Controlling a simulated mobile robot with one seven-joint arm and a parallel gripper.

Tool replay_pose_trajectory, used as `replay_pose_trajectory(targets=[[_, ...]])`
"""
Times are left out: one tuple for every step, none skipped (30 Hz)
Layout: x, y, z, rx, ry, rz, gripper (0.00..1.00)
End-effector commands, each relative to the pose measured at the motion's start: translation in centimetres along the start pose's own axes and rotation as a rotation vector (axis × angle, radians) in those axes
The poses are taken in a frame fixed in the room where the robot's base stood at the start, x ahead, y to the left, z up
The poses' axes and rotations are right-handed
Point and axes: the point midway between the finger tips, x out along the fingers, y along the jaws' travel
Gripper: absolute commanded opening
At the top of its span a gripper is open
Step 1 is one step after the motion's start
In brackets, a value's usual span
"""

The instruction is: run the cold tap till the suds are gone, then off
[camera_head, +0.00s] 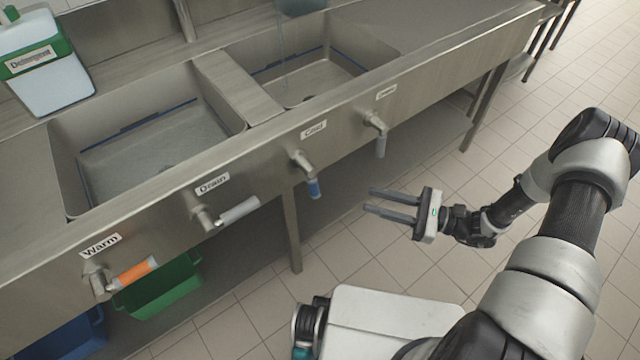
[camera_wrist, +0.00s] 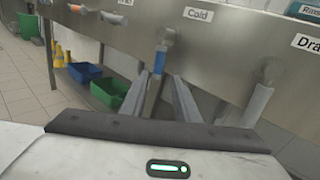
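The cold tap's blue handle (camera_head: 314,188) hangs straight down from the sink front under the Cold label (camera_head: 313,130). My gripper (camera_head: 368,201) is open and empty, to the right of and apart from this handle, with its fingers pointing at the sink front. In the wrist view the blue handle (camera_wrist: 160,60) shows just beyond and between the two fingertips. The left basin (camera_head: 150,150) has a dull grey bottom with a dark drain spot; I cannot tell suds from bare metal there. A faint thin vertical line shows above the right basin (camera_head: 325,75).
The orange Warm handle (camera_head: 138,271) and left Drain handle (camera_head: 238,210) point sideways. The right Drain handle (camera_head: 381,146) hangs down. A table leg (camera_head: 291,230) and a green bin (camera_head: 160,290) are below the sink. A detergent container (camera_head: 45,75) stands at the left.

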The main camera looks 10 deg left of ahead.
Motion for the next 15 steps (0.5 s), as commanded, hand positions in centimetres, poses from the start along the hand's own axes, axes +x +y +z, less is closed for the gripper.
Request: replay_pose_trajectory(targets=[[0.6, 0.0, 0.0, 0.001, -0.001, 0.002, 0.28], [1.0, 0.1, 0.0, 0.001, -0.001, 0.003, 0.28], [1.6, 0.1, 0.0, 0.002, -0.002, 0.003, 0.28], [2.2, 0.1, 0.0, 0.003, -0.002, 0.003, 0.28], [2.8, 0.1, 0.1, 0.004, -0.003, 0.003, 0.28], [3.6, 0.1, 0.0, 0.003, -0.002, 0.004, 0.28], [4.2, 0.1, 0.0, 0.004, -0.001, 0.003, 0.28], [4.9, 0.1, 0.0, 0.004, -0.002, 0.004, 0.28], [5.8, 0.1, 0.0, 0.005, -0.002, 0.003, 0.28], [6.5, 0.1, 0.0, 0.004, -0.002, 0.003, 0.28], [7.2, 0.1, 0.0, 0.004, -0.002, 0.003, 0.28], [8.0, 0.1, 0.0, 0.005, -0.001, 0.003, 0.28], [8.7, 0.2, 0.0, 0.006, -0.001, 0.003, 0.28], [9.4, 0.1, 0.0, 0.005, -0.002, 0.002, 0.28], [10.2, 0.1, 0.0, 0.005, -0.002, 0.003, 0.28]])
